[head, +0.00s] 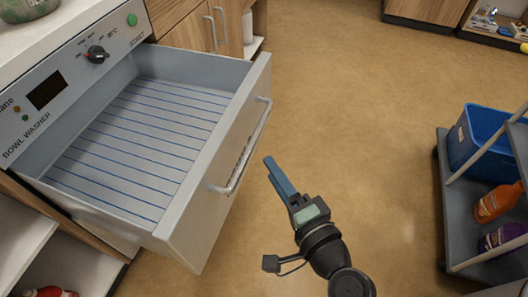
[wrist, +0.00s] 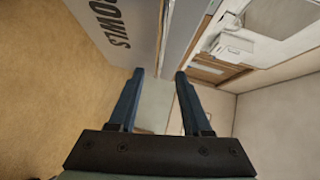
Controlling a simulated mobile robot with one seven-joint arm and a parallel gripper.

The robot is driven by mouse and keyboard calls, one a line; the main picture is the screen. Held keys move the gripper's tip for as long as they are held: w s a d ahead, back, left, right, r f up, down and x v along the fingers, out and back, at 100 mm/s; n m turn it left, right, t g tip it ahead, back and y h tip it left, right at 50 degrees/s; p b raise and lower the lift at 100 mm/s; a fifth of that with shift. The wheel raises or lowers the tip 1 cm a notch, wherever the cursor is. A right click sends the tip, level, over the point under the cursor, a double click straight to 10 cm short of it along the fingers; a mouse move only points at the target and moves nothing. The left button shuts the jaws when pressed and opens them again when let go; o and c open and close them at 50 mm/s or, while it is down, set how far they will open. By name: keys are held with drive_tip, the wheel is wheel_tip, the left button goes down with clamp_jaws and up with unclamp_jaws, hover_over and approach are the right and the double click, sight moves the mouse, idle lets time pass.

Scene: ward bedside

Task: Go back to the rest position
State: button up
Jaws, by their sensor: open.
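My gripper (head: 271,164) is in the middle of the head view, over open floor, to the right of the bowl washer's drawer and apart from its handle. In the wrist view the two blue fingers (wrist: 160,75) stand apart with nothing between them. The bowl washer (head: 70,75) is at the upper left, with a dark display, a black knob and a green button. Its drawer (head: 250,115) is pulled out, and I see no bowl inside, only blue lines along its floor. The drawer's bar handle (head: 243,150) faces my gripper.
A grey cart (head: 450,205) with a blue bin (head: 480,135) and bottles stands at the right. Wooden cabinets (head: 205,28) are at the back. Brown floor (head: 350,110) lies clear between drawer and cart. A panel lettered "BOWLS" (wrist: 115,30) shows in the wrist view.

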drive_tip(key=shift+v, duration=0.95)
drive_tip(key=w+a+r+n+t+h, duration=0.1)
drive_tip(key=w+r+n+t, duration=0.25)
drive_tip(key=r, duration=0.95)
drive_tip(key=w+a+r+n+t+h, duration=0.15)
drive_tip(key=w+r+n, duration=0.3)
drive_tip(key=r, duration=0.85)
drive_tip(key=s+r+n+t+h+p, duration=0.1)
drive_tip(key=s+r+t, duration=0.25)
drive_tip(key=r, duration=0.45)
drive_tip(key=s+a+r+n+t+h, duration=0.1)
drive_tip(key=s+r+t+h, duration=0.1)
drive_tip(key=s+r, duration=0.5)
drive_tip(key=s+r+n+t+h+p, duration=0.1)
drive_tip(key=s+r+n+t, duration=0.1)
drive_tip(key=r, duration=0.8)
wheel_tip(320, 180, up, 31)
drive_tip(key=p, duration=3.1)
drive_tip(key=shift+w+a, duration=0.2)
drive_tip(key=shift+w, duration=0.15)
drive_tip(key=shift+s+f, duration=0.1)
drive_tip(key=shift+f, duration=0.1)
